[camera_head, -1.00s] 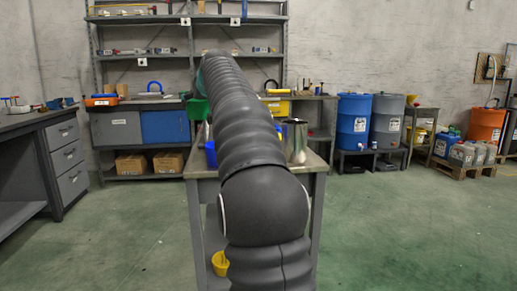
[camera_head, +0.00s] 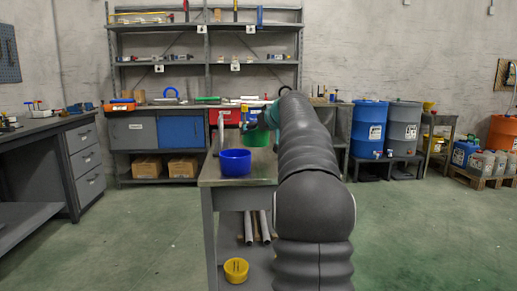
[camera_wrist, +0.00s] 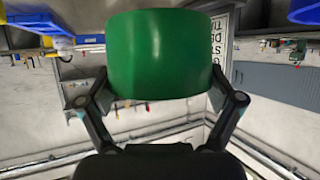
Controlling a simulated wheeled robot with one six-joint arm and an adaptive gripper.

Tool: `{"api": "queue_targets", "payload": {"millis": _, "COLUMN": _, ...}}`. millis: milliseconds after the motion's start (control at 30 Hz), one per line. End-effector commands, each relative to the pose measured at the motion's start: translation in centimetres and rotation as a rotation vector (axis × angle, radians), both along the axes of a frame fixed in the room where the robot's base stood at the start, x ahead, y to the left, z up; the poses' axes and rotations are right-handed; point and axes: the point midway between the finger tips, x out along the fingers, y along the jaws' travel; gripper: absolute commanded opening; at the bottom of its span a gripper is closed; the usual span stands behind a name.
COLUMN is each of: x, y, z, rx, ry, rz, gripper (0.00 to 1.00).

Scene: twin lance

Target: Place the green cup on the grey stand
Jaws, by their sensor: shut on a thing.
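The green cup (camera_wrist: 160,55) fills the upper middle of the wrist view, between the two fingers of my gripper (camera_wrist: 158,98), which is shut on it. In the head view the green cup (camera_head: 256,137) shows left of my arm, above the table and behind the blue cup, partly hidden. My gripper (camera_head: 264,120) is at the arm's far end beside it. I cannot pick out the grey stand for sure; my arm hides the right part of the table.
A blue cup (camera_head: 235,163) stands near the front of the grey table (camera_head: 211,180). A light upright post (camera_head: 221,130) stands behind it. A yellow cup (camera_head: 236,268) and grey tubes (camera_head: 257,228) are below. Blue and grey drums (camera_head: 368,128) stand right.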

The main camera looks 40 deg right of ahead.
Motion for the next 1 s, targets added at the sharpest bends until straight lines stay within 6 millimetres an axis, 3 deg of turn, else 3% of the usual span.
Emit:
{"api": "queue_targets", "payload": {"millis": 400, "x": 0.0, "y": 0.1, "z": -4.4, "rx": 0.000, "ry": 0.000, "rz": 0.000, "gripper": 0.57}}
{"api": "queue_targets", "payload": {"millis": 833, "x": 0.0, "y": 0.0, "z": -5.1, "rx": -0.001, "ry": 0.000, "rz": 0.000, "gripper": 0.57}}
{"api": "queue_targets", "payload": {"millis": 867, "x": 0.0, "y": 0.0, "z": -5.0, "rx": -0.001, "ry": 0.000, "rz": 0.000, "gripper": 0.94}}
{"api": "queue_targets", "payload": {"millis": 900, "x": 0.0, "y": 0.0, "z": -4.9, "rx": -0.001, "ry": 0.000, "rz": 0.000, "gripper": 1.00}}
{"api": "queue_targets", "payload": {"millis": 1000, "x": 0.0, "y": 0.0, "z": -4.9, "rx": -0.001, "ry": 0.000, "rz": 0.000, "gripper": 1.00}}
